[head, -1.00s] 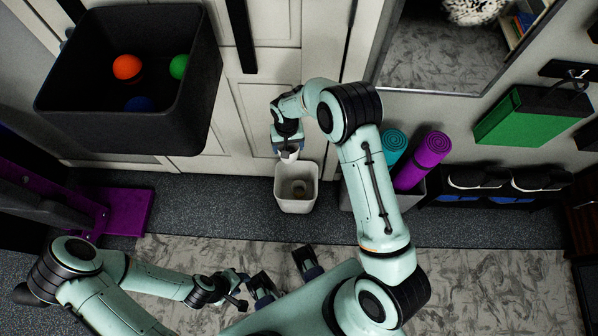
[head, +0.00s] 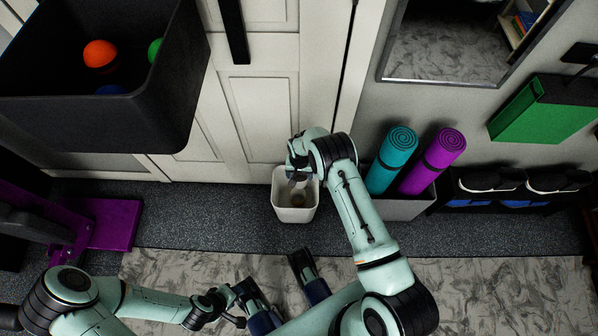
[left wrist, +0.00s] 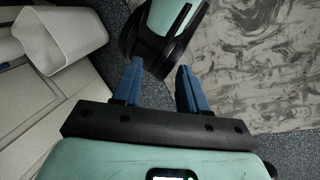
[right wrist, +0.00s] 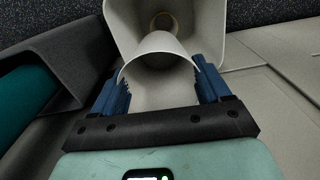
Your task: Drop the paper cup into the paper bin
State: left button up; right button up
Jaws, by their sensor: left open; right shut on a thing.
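The paper bin (head: 295,214) is a white open-topped container on the floor by the door wall; it also shows in the left wrist view (left wrist: 72,45). A small brownish round thing (right wrist: 163,21) shows inside the bin. My left gripper (head: 270,273) is open and empty, low in front of my body.
A grey holder with a teal mat (head: 392,158) and a purple mat (head: 435,160) stands just right of the bin. A large black crate (head: 100,110) with balls is at upper left. A purple base (head: 110,224) is at left. The grey floor strip (head: 200,215) is clear.

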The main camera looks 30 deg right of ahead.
aim_at(299, 178)
jog(key=shift+f+b, duration=0.65)
jog(key=shift+f, duration=1.05)
jog(key=o, duration=1)
pick_arm(q)
jog(key=shift+w+a+f+t, duration=0.2)
jog(key=shift+w+a+f, duration=0.1)
jog(key=shift+w+f, duration=0.3)
jog(key=shift+w+a+f+t, duration=0.2)
jog(key=shift+w+a+f, duration=0.15)
jog(key=shift+w, duration=0.3)
pick_arm(e)
jog(key=shift+r, duration=0.15)
pick_arm(q)
jog(key=s+d+r+g+p, duration=0.1)
jog(key=s+d+r+p, duration=0.1)
jog(key=s+r+p, duration=0.1)
jog(key=shift+s+r+g, duration=0.3)
jog(key=shift+s, duration=0.5)
pick_arm(e)
notch_tip(299, 178, up, 13)
jog(key=shift+r, duration=0.1)
pick_arm(q)
jog(key=shift+d, duration=0.1)
